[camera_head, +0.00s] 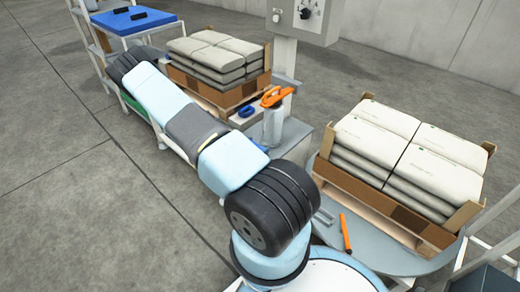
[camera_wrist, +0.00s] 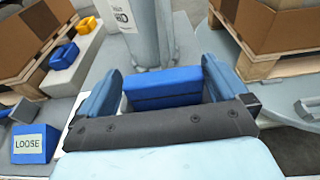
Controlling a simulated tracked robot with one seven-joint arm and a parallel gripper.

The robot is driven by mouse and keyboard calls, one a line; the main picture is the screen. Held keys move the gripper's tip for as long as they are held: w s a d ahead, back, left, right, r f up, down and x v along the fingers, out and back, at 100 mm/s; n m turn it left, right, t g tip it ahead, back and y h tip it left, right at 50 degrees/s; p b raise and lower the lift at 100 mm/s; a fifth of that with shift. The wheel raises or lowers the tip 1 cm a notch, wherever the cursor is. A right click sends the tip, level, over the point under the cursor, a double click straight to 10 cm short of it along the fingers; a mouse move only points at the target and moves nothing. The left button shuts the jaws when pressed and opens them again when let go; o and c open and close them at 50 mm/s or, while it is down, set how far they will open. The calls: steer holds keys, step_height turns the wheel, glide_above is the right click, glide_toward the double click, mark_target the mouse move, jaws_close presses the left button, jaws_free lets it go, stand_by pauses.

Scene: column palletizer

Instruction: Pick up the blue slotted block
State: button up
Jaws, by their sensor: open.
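A blue block (camera_wrist: 162,82) with a dark horizontal line across its front shows in the wrist view, on the grey surface. I take it for the slotted block. My gripper (camera_wrist: 160,72) is open, with one blue-grey finger to the left of the block and one to the right. The block's lower part is hidden behind the dark gripper body. I cannot tell how deep the fingers reach. In the head view my arm hides the gripper, and I cannot make out this block.
A grey post (camera_wrist: 148,35) stands just behind the block. Cartons on pallets flank it, left (camera_wrist: 30,45) and right (camera_wrist: 270,25). Bags (camera_head: 400,150) fill the right carton.

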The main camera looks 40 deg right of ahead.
steer(key=shift+d, duration=0.45)
steer(key=shift+c, duration=0.4)
steer(key=c, duration=0.6)
